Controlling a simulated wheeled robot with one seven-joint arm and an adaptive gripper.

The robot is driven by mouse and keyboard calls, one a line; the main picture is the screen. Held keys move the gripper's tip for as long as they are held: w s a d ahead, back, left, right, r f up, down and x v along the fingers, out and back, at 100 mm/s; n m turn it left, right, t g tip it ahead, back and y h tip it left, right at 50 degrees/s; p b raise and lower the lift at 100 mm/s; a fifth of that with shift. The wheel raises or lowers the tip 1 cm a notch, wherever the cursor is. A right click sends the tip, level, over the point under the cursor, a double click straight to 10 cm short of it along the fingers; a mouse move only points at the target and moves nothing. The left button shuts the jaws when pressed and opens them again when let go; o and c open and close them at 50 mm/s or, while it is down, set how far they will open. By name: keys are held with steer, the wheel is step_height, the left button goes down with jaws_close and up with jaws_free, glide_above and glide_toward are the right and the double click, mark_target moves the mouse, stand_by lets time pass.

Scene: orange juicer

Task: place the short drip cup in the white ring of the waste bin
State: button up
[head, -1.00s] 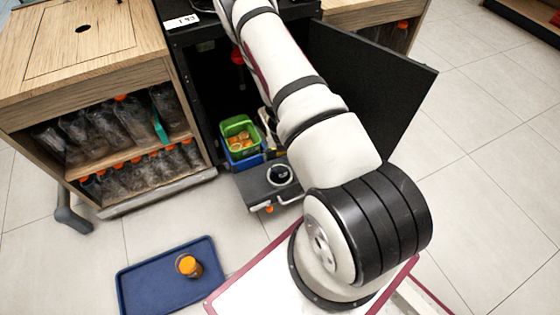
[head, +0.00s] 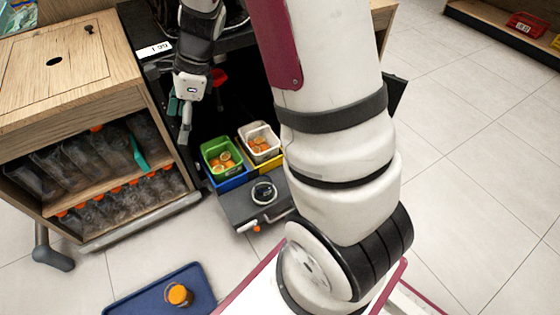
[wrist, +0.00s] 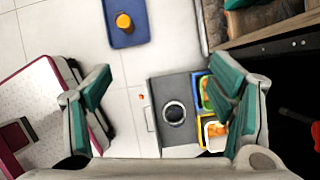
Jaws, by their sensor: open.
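The waste bin (head: 238,208) is a dark pulled-out unit low at the cabinet's front. Its white ring (head: 264,191) surrounds a dark round interior. The ring also shows in the wrist view (wrist: 174,113). I cannot tell whether the short drip cup sits inside the ring or the dark area is an empty opening. A small orange-topped jar (head: 178,295) stands on the blue tray (head: 140,302) on the floor; I cannot tell whether it is the cup. My gripper (head: 184,112) is open and empty, raised before the cabinet, left of the ring. Its spread fingers show in the wrist view (wrist: 165,88).
Green (head: 213,146) and white (head: 250,132) tubs of orange pieces sit in blue and yellow holders behind the ring. A wooden cabinet of bottles (head: 90,165) stands left. A black door is partly behind my arm. Floor between tray and bin is clear.

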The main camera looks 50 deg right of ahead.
steer(key=s+a+r+n+g, duration=0.1)
steer(key=s+a+r+n, duration=0.2)
steer(key=s+r+n, duration=0.35)
steer(key=s+a+r+n, duration=0.3)
steer(key=s+r+n, duration=0.25)
steer(key=s, duration=0.25)
steer(key=s+d+r+n+h, duration=0.1)
steer(key=s+n+h, duration=0.1)
steer(key=s+n, duration=0.3)
steer(key=s+d+r+n+h, duration=0.2)
steer(key=s+n, duration=0.4)
steer(key=s, duration=0.7)
steer(key=shift+s+d+g+h, duration=0.3)
steer(key=shift+g, duration=0.1)
steer(key=shift+r, duration=0.15)
step_height(320, 180, up, 30)
steer(key=t+p, duration=0.4)
steer(key=p, duration=2.4)
steer(key=shift+d, duration=0.25)
